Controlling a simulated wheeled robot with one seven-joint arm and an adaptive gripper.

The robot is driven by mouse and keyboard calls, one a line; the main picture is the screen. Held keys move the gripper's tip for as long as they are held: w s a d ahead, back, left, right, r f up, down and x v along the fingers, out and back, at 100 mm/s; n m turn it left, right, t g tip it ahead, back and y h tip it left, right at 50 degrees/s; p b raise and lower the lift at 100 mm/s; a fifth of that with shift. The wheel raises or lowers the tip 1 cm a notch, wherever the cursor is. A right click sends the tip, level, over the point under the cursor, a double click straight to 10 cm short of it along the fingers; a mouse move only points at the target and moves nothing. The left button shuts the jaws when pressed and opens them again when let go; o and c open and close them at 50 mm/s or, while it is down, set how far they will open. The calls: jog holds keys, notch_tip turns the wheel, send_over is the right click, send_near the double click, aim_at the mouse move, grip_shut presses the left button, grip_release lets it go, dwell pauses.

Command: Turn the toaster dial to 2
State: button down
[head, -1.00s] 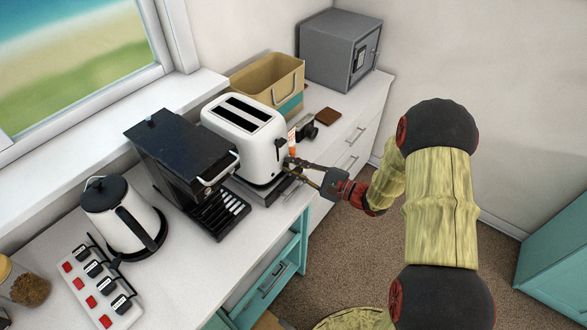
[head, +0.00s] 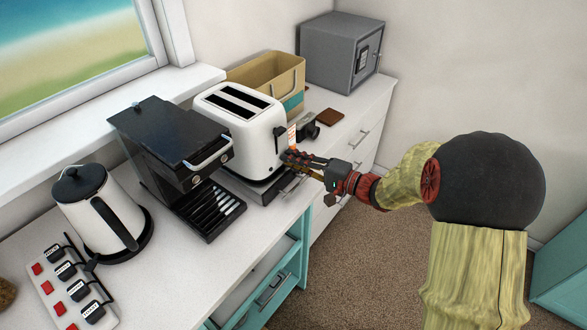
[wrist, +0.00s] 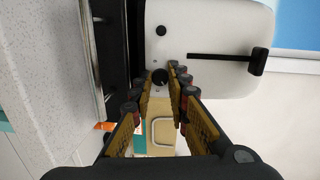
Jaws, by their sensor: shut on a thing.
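The white toaster (head: 240,118) stands on the counter, its dark slots on top. In the wrist view its front face (wrist: 205,75) fills the upper right, with a black lever (wrist: 258,61) on a dark slot. The black round dial (wrist: 160,77) sits low on that face, between my fingertips. My gripper (wrist: 161,82) is shut on the dial. In the head view my gripper (head: 288,157) reaches the toaster's front from the right, and its fingers hide the dial. Any numbers on the dial are too small to read.
A black coffee machine (head: 170,140) stands left of the toaster, and a kettle (head: 98,207) farther left. A tan bin (head: 262,76), a dark camera (head: 308,130) and a grey safe (head: 335,50) are behind. Open floor (head: 345,265) lies in front of the counter.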

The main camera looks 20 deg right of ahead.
jog(key=shift+b, duration=0.3)
jog(key=c, duration=1.8)
grip_release()
jog(key=shift+o, duration=0.6)
jog(key=v, duration=1.2)
jog(key=shift+a, duration=0.1)
